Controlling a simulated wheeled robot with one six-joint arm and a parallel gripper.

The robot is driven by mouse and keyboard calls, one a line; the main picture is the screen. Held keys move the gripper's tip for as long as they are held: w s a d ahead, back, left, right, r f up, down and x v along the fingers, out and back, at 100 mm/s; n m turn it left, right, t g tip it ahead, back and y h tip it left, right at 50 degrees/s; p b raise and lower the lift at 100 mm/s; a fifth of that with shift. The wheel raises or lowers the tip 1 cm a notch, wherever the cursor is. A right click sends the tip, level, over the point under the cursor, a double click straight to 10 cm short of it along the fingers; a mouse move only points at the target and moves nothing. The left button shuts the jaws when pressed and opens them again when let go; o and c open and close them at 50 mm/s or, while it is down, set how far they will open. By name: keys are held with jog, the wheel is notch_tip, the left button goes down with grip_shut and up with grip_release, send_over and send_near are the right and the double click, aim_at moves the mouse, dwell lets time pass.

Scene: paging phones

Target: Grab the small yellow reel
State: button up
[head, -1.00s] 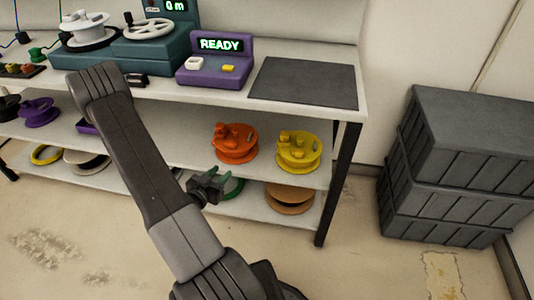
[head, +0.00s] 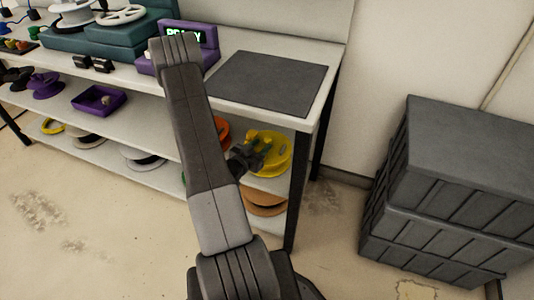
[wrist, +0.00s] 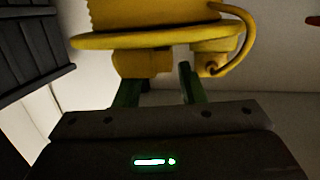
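The yellow reel (head: 273,163) stands on the middle shelf near the right end of the bench, partly hidden by my gripper in the head view. In the wrist view the yellow reel (wrist: 160,40) fills the top, with its flange, blocky knobs and a loop of cord at the right. My gripper (head: 258,153) is at the reel's near upper side. Its green fingers, also in the wrist view (wrist: 158,78), are apart with a gap between them, close to the knobs. Contact cannot be told.
A brown reel (head: 265,203) is on the shelf below. The bench top and right leg (head: 299,190) frame the shelf. Stacked grey crates (head: 450,190) stand at the right.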

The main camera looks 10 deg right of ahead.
aim_at(265, 142)
jog(key=x, duration=0.5)
jog(key=shift+f+b, duration=0.2)
jog(key=shift+b, duration=0.2)
grip_shut()
jog(key=shift+r, duration=0.1)
dwell(0.9)
